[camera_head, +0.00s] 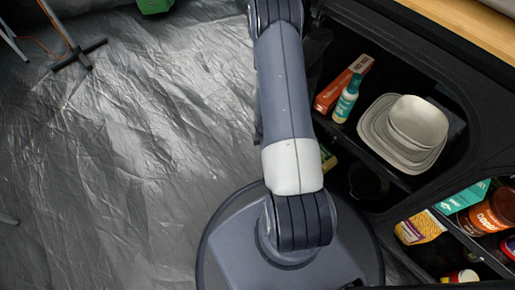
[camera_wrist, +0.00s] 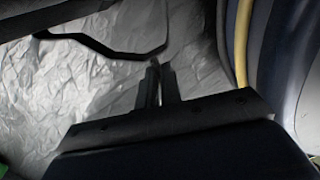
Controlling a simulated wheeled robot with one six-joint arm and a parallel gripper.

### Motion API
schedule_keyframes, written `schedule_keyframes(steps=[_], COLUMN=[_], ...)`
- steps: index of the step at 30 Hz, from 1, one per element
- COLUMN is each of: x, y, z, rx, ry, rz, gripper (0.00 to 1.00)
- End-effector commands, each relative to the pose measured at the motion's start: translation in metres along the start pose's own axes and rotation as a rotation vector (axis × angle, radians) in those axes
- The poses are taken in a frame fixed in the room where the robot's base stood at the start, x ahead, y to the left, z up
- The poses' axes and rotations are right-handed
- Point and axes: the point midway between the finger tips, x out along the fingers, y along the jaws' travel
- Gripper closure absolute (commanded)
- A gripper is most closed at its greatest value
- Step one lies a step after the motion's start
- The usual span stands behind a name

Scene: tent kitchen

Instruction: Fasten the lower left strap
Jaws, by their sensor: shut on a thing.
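In the wrist view my gripper (camera_wrist: 158,68) is closed, its two dark fingers pointing away from me. A thin black strap (camera_wrist: 100,47) runs from the upper left, bends, and curves up to the right near the fingertips. The fingers appear shut on it, but the exact contact is dark and small. I cannot tell where the strap's ends lead or which fastener it belongs to. In the head view my gripper is out of sight, and I cannot make out the strap there.
Crinkled silver-grey floor sheet (camera_head: 140,150) fills the left of the head view. A yellow cord (camera_wrist: 242,45) runs down at the right of the wrist view.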

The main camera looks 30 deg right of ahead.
Motion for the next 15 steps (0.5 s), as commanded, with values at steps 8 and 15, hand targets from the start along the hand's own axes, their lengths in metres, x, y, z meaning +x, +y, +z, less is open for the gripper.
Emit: schedule_keyframes(steps=[8, 15], x=[-0.0001, -0.0001], y=[-0.0028, -0.0029], z=[0.0075, 0.0075], rx=[0.023, 0.024], ry=[0.001, 0.001], rz=[-0.005, -0.005], gripper=[1.0, 1.0])
